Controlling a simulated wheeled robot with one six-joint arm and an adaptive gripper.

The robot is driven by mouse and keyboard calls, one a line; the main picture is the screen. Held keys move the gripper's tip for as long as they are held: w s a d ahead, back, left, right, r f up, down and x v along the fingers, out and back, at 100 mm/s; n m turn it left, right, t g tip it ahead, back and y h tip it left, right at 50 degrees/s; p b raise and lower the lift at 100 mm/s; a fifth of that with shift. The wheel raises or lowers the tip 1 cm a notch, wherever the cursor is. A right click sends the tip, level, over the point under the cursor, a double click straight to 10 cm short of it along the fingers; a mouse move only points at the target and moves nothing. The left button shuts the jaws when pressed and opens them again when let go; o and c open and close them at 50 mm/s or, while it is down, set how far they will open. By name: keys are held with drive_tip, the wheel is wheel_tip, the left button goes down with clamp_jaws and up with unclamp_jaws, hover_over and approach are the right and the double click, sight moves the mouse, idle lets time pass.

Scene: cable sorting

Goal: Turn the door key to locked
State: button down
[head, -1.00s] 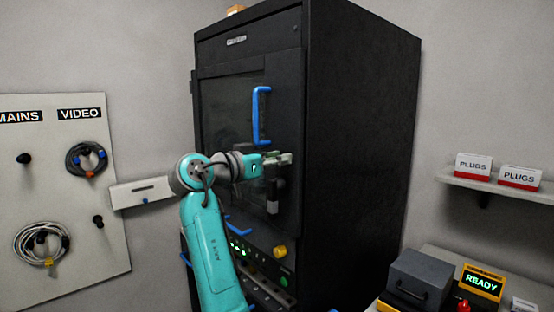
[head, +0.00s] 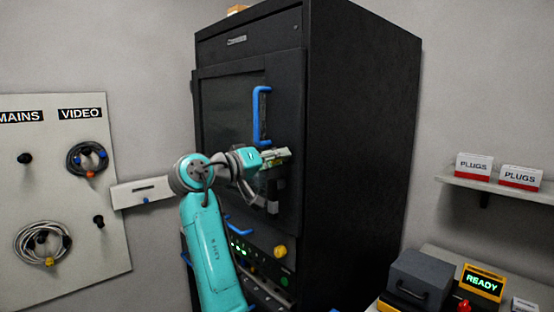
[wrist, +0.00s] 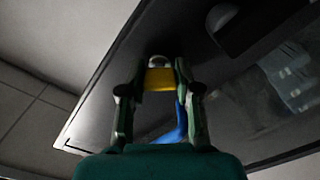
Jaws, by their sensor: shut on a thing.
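The black cabinet door (head: 228,105) is closed and has a dark window and a blue handle (head: 257,118). My gripper (head: 284,154) is at the door's right side, just below the handle. In the wrist view my gripper (wrist: 158,72) has its fingers on both sides of a yellow key piece (wrist: 159,80) and is shut on it. A small grey round part (wrist: 157,62), perhaps the lock, shows just beyond the key. The blue handle also shows behind the right finger (wrist: 182,120). The key is hidden in the head view, and its lock marks cannot be read.
A yellow knob (head: 280,252) and green lights are lower on the cabinet. A cable board (head: 60,200) hangs at left. A shelf (head: 497,186) and a bench with boxes stand at right.

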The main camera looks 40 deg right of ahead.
drive_tip(key=n, duration=0.4)
drive_tip(key=shift+f+n, duration=0.1)
drive_tip(key=shift+n, duration=0.2)
drive_tip(key=n, duration=0.4)
drive_tip(key=shift+w+n, duration=0.1)
drive_tip(key=shift+n, duration=0.3)
drive_tip(key=c, duration=0.8)
unclamp_jaws()
drive_tip(key=a, duration=1.2)
drive_tip(key=shift+s, duration=0.2)
drive_tip(key=shift+f, duration=0.1)
